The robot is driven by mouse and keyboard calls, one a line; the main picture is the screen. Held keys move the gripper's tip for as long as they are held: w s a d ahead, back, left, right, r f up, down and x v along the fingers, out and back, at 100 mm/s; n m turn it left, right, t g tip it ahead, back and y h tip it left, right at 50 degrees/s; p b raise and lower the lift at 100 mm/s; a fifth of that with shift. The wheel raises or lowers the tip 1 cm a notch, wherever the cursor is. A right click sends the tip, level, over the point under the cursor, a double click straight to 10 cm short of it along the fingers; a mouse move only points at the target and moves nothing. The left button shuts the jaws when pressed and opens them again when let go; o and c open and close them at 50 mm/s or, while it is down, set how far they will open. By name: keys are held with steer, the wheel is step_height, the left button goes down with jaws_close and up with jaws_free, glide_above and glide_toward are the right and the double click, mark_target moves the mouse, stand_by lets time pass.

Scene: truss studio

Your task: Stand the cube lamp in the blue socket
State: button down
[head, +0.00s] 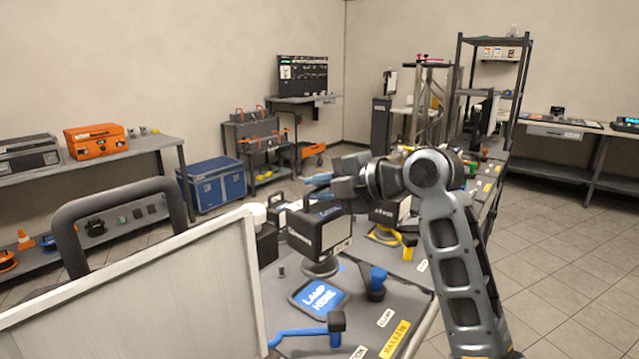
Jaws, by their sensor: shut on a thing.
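The cube lamp (318,235) is a black box with a pale face. It hangs in the middle of the head view, just below my gripper (322,187), whose jaws are shut on it near its top. A round grey disc (321,268) shows right under the lamp; I cannot tell whether it touches the lamp. In front of it on the bench lies a dark-framed blue plate marked LAMP HERE (320,298). A blue-topped fitting (377,278) stands to its right. Which part is the blue socket is not clear, and the lamp hides the bench behind it.
A second black box (392,212) stands behind right, by a yellow fitting (385,238). A blue lever with a dark knob (337,322) lies at the bench front. A large pale panel (150,300) fills the lower left. Open floor (560,260) lies right.

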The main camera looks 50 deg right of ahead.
mark_target(330, 209)
steer(key=shift+f+b, duration=1.15)
steer(key=shift+f, duration=1.15)
step_height(330, 209, down, 3)
steer(key=b, duration=0.3)
steer(key=shift+f+b, duration=0.1)
steer(key=shift+b, duration=0.9)
steer(key=c, duration=1)
jaws_free()
steer(key=shift+s+f, duration=0.1)
steer(key=shift+f, duration=0.1)
steer(key=shift+b+v, duration=0.5)
steer(key=shift+v, duration=3.45)
steer(key=shift+r, duration=0.1)
